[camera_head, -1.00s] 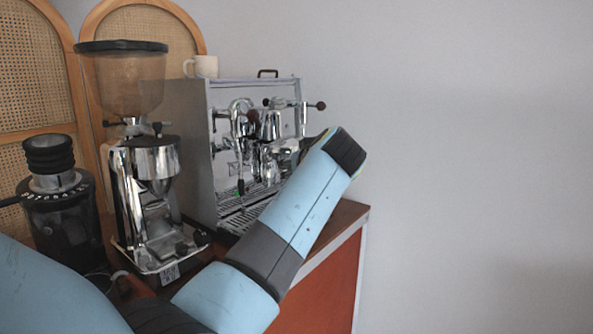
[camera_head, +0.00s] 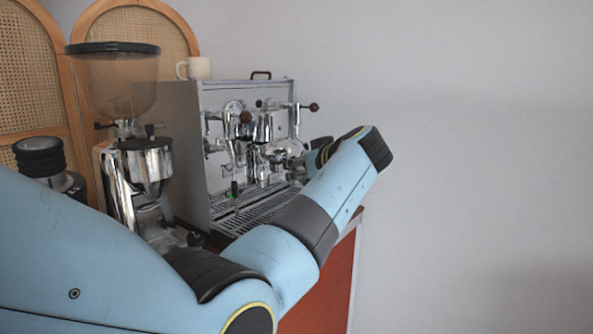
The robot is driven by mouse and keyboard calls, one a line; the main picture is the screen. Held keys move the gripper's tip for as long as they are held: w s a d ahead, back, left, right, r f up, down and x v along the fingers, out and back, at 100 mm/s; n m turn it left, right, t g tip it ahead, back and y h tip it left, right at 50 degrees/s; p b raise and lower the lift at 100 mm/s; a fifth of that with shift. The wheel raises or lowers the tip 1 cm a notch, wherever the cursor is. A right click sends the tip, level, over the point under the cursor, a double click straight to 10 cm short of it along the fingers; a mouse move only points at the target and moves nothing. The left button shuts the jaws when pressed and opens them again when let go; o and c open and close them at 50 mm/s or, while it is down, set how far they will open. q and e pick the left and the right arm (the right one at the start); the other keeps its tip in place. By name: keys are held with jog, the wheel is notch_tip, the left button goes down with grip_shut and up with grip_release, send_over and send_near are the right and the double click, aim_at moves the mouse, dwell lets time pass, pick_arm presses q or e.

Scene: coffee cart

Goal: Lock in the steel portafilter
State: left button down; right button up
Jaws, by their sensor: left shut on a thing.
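The espresso machine (camera_head: 215,125) is a steel box with a chrome front, with its group head (camera_head: 262,128) on that front. My left arm reaches in from the left and bends back toward the machine. My left gripper (camera_head: 292,168) is small and partly hidden behind my forearm, at the right part of the machine's front, below group-head height. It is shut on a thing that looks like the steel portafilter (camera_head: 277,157). The portafilter's handle is mostly hidden, and I cannot tell whether its basket touches the group head. My right gripper is not in view.
A grinder with a clear hopper (camera_head: 115,85) stands left of the machine, close to my left arm. A smaller black-topped grinder (camera_head: 40,157) is further left. A cream mug (camera_head: 199,68) sits on the machine. The drip tray (camera_head: 255,208) is below. Right of the cart is free room.

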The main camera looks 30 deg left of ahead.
pick_arm(q)
jog(key=shift+w, duration=0.1)
dwell(0.3)
jog(key=shift+w+d+n+g+y, duration=0.3)
jog(key=shift+w+n+g+y, duration=0.15)
jog(key=shift+n+g, duration=0.35)
jog(key=shift+w, duration=0.1)
jog(key=shift+w+d+n+g+y, duration=0.2)
jog(key=shift+w+n+g+y, duration=0.05)
jog(key=shift+w+n+g, duration=0.4)
jog(key=shift+s, duration=0.1)
jog(key=shift+w+n+g+b, duration=0.65)
jog(key=shift+g+b, duration=0.1)
jog(key=shift+b, duration=4.6)
jog(key=shift+r, duration=0.1)
